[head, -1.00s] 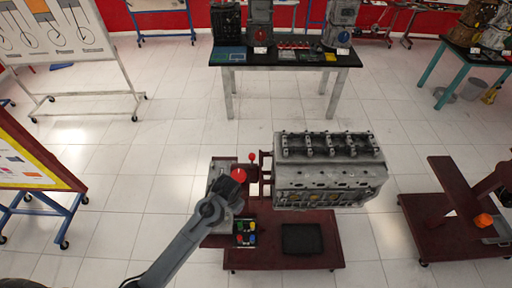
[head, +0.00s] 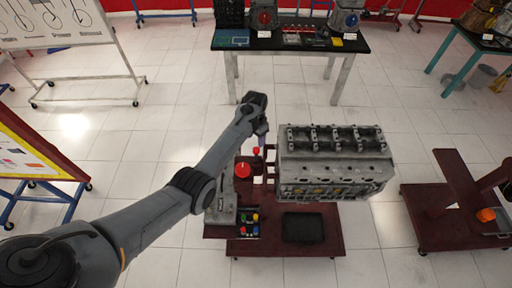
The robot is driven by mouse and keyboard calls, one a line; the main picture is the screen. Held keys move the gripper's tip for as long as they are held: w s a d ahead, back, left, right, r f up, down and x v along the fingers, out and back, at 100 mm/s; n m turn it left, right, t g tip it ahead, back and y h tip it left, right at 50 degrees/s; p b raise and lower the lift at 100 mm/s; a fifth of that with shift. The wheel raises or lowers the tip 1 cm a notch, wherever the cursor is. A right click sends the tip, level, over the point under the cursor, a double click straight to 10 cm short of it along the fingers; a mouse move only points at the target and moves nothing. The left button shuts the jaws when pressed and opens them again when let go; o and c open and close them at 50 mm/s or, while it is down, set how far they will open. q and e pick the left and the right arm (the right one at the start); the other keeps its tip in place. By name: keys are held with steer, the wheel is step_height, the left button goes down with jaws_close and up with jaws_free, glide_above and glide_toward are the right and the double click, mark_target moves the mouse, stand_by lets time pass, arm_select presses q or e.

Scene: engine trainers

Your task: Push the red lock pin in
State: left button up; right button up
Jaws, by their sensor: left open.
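A small red knob (head: 256,151), which looks like the lock pin, sits on the dark red engine stand (head: 275,250), at the left end of the grey engine block (head: 335,165). A larger red knob (head: 243,171) is just below and left of it. My left gripper (head: 263,140) is just above the small knob, pointing down. It is small and dark here, and I cannot tell whether it touches the knob. It holds nothing that I can see. My right gripper is not in view.
A box with coloured buttons (head: 250,224) and a black tray (head: 303,227) are on the stand's base. A second red stand (head: 455,215) is at the right. A black-topped table (head: 290,40) stands behind. White floor lies between.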

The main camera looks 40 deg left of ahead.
mark_target(256, 149)
arm_select(q)
step_height(256, 149, down, 6)
steer(key=b, duration=0.3)
steer(key=shift+r, duration=0.1)
steer(key=shift+f+b, duration=0.9)
steer(key=shift+b, duration=0.25)
jaws_close()
